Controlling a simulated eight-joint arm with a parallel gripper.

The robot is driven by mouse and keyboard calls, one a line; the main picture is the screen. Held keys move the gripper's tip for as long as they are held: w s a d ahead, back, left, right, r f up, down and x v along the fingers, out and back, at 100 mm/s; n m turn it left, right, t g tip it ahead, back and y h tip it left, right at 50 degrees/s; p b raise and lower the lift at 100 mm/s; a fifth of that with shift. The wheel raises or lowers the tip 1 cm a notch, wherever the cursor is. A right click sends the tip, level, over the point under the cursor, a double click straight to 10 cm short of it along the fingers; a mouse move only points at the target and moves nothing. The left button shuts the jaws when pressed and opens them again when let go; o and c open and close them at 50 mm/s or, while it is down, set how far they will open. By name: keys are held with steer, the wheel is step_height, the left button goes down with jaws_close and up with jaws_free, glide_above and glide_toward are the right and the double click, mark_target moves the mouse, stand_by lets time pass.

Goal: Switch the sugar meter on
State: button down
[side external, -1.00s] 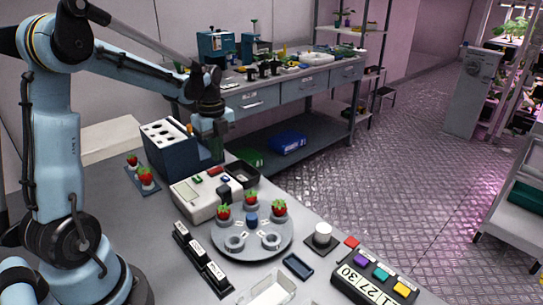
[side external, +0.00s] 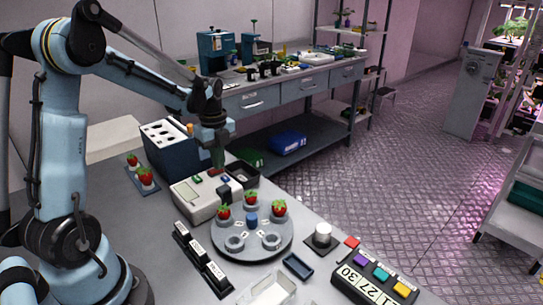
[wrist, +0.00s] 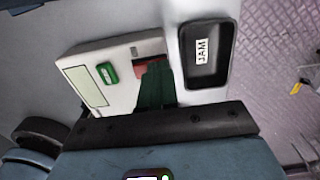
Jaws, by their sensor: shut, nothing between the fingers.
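The sugar meter (side external: 192,209) is a white box on the table, and it also shows in the wrist view (wrist: 122,96). On its top are a green button (wrist: 108,73), a red one (wrist: 142,69) and a pale blank-looking display (wrist: 85,86). My gripper (side external: 217,168) points down over the far end of the meter, shut and empty. In the wrist view its dark green fingers (wrist: 155,70) cover part of the red button. I cannot tell whether the fingertips touch it.
A round grey carousel (side external: 252,257) with strawberries is in front. A button panel (side external: 378,285) is at the lower right.

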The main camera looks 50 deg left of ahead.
steer(key=shift+s+f, duration=0.1)
steer(key=shift+s+r, duration=0.2)
steer(key=shift+s, duration=0.55)
steer(key=shift+r, duration=0.1)
step_height(320, 180, up, 14)
steer(key=w, duration=0.2)
stand_by(0.3)
